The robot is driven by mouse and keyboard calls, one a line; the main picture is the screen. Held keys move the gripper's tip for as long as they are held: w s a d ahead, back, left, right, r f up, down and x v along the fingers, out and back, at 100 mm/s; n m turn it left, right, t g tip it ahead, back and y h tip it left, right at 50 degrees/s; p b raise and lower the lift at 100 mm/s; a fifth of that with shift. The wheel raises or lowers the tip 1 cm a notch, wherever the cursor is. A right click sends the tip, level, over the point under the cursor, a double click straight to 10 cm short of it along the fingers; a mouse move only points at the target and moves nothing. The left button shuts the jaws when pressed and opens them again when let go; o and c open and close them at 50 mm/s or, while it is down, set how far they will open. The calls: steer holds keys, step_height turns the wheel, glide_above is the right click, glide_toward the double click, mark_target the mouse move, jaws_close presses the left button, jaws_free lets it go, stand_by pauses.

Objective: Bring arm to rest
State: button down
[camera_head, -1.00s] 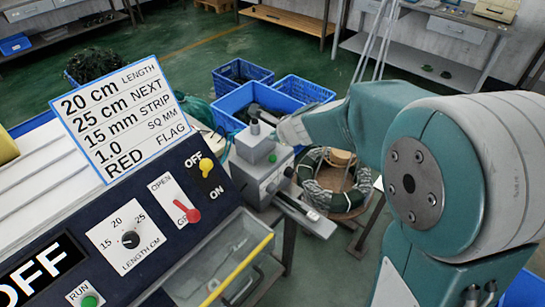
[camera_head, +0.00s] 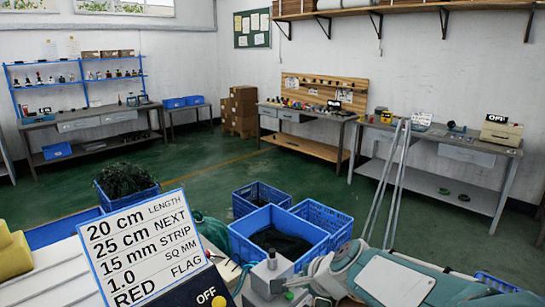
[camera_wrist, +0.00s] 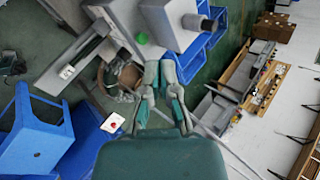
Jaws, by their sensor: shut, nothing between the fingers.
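My gripper (camera_wrist: 159,66) is shut and empty in the wrist view. Its two fingers come together just below a grey machine block (camera_wrist: 168,22) with a green button. I cannot tell whether the fingertips touch the block. In the head view my gripper (camera_head: 300,284) is low in the picture, at the right of the same grey block (camera_head: 268,277). My teal forearm stretches from there to the lower right.
A sign card (camera_head: 142,246) stands at lower left. Blue crates (camera_head: 262,219) sit behind the grey block. Benches (camera_head: 305,117) line the far walls, with open green floor before them. The wrist view shows a blue stool (camera_wrist: 38,125).

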steer(key=s+d+n+h, duration=0.1)
steer(key=s+d+n, duration=0.2)
steer(key=s, duration=0.3)
steer(key=s+d+r+n+g+h, duration=0.1)
steer(key=s+d+n+h, duration=0.1)
steer(key=s+n, duration=0.4)
steer(key=s+d+r+n+h, duration=0.1)
steer(key=s+d+n, duration=0.3)
steer(key=s, duration=0.4)
steer(key=shift+d+g+h, duration=0.3)
steer(key=shift+g+h, duration=0.1)
steer(key=shift+a, duration=0.15)
